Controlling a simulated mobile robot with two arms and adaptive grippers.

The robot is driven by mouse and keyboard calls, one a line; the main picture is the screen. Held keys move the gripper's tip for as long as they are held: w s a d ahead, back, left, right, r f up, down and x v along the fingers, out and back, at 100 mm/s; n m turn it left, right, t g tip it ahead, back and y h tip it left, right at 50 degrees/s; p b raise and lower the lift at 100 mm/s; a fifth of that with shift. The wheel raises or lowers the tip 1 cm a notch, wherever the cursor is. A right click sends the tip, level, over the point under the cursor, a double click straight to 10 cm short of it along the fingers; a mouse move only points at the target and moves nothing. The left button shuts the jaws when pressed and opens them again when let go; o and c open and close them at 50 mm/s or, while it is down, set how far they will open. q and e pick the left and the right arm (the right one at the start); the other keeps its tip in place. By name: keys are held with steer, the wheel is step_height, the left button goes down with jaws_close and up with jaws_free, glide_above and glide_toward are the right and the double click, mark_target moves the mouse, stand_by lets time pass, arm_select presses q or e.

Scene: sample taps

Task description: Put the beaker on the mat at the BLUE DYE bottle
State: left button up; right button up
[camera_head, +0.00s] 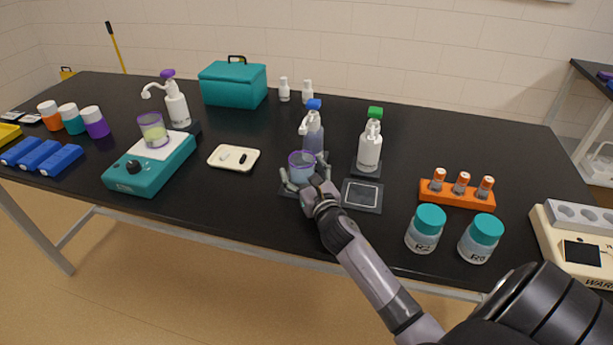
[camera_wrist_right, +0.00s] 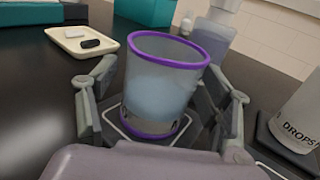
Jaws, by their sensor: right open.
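A clear beaker with a purple rim (camera_head: 301,160) stands upright on a dark mat (camera_head: 288,190) in front of a blue-capped pump bottle (camera_head: 313,135). Pale bluish liquid shows in it. My right gripper (camera_head: 302,184) is open, with its fingers on either side of the beaker. In the right wrist view the beaker (camera_wrist_right: 165,85) stands between the spread fingers, on the mat's light-outlined square. The blue-capped bottle's label is not readable, so I cannot confirm it as BLUE DYE. My left gripper is not in view.
A green-capped bottle (camera_head: 370,150) stands to the right behind an empty mat (camera_head: 362,196). A teal stirrer (camera_head: 140,178) bears another purple-rimmed beaker (camera_head: 152,130). A cream tray (camera_head: 234,158), an orange vial rack (camera_head: 456,194) and teal-lidded jars (camera_head: 425,232) stand nearby.

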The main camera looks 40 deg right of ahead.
steer(key=shift+s, duration=0.25)
steer(key=b+v, duration=0.1)
steer(key=v, duration=0.9)
steer(key=shift+s+a, duration=0.15)
steer(key=shift+a, duration=0.05)
steer(key=shift+s+a+r, duration=0.1)
steer(key=shift+s+r, duration=0.05)
steer(key=shift+s, duration=0.4)
